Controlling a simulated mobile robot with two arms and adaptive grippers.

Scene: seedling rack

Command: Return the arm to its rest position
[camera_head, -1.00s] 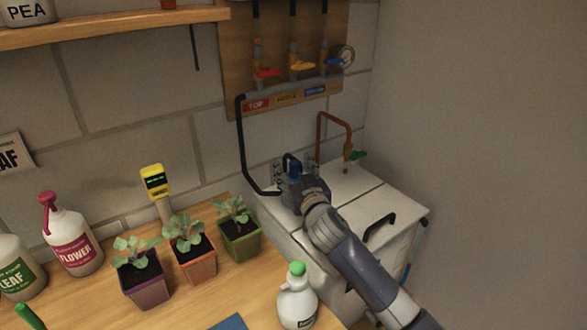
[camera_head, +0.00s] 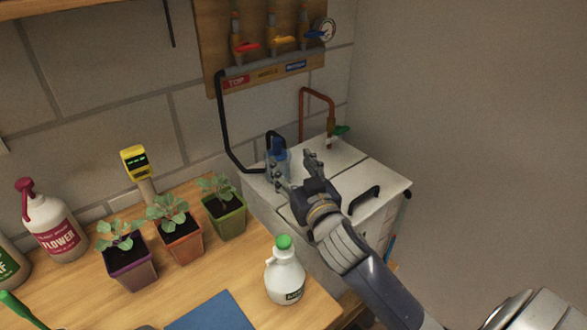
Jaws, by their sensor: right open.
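My right arm comes in from the lower right. Its dark gripper (camera_head: 294,170) is over the white cabinet (camera_head: 345,165), with its fingers spread and nothing seen between them. My left gripper is not in view.
A white jug with a green cap (camera_head: 285,275) stands left of my arm on the wooden bench (camera_head: 205,270). Potted seedlings (camera_head: 175,235) stand in a row at left. A pipe board with coloured valves (camera_head: 268,50) hangs behind. The right wall is bare.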

